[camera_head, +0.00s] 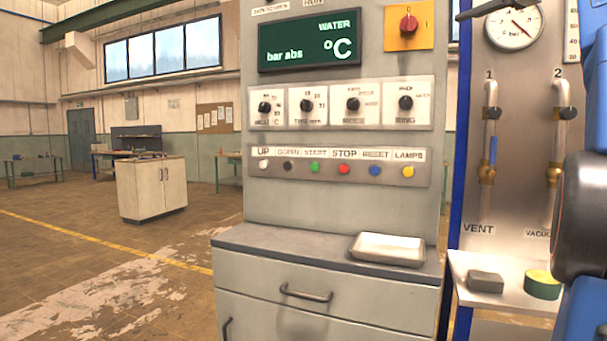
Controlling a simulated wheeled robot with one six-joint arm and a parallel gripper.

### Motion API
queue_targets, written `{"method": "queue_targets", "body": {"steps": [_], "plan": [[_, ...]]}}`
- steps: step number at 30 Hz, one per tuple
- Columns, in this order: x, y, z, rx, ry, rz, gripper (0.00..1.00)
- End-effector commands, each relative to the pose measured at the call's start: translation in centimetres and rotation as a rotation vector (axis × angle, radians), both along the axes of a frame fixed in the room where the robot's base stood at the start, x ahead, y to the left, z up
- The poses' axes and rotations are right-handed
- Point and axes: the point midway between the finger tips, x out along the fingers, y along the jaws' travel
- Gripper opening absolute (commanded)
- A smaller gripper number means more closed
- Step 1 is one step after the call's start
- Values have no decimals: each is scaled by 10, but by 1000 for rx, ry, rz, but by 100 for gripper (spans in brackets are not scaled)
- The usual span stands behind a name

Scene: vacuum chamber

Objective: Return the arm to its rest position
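Part of my blue and black arm (580,215) fills the right edge of the head view, in front of the valve panel. A dark piece, perhaps also mine, crosses the top right corner near the gauge. My gripper is not in the picture, so its fingers and anything in them are hidden.
A grey control cabinet (340,215) with knobs, buttons and a drawer stands in the middle. A metal tray (388,249) lies on its ledge. The valve panel (515,200) has a shelf holding a grey block (485,281) and a green-yellow round item (542,284). Open floor lies left.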

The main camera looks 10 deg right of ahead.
Motion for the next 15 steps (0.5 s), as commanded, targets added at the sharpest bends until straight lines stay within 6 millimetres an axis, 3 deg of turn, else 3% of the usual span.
{"method": "queue_targets", "body": {"steps": [8, 12, 15], "plan": [[11, 34, 24, 102, -173, 59, 58], [14, 53, 38, 246, -330, 76, 58], [15, 57, 37, 380, -425, 58, 58]]}}
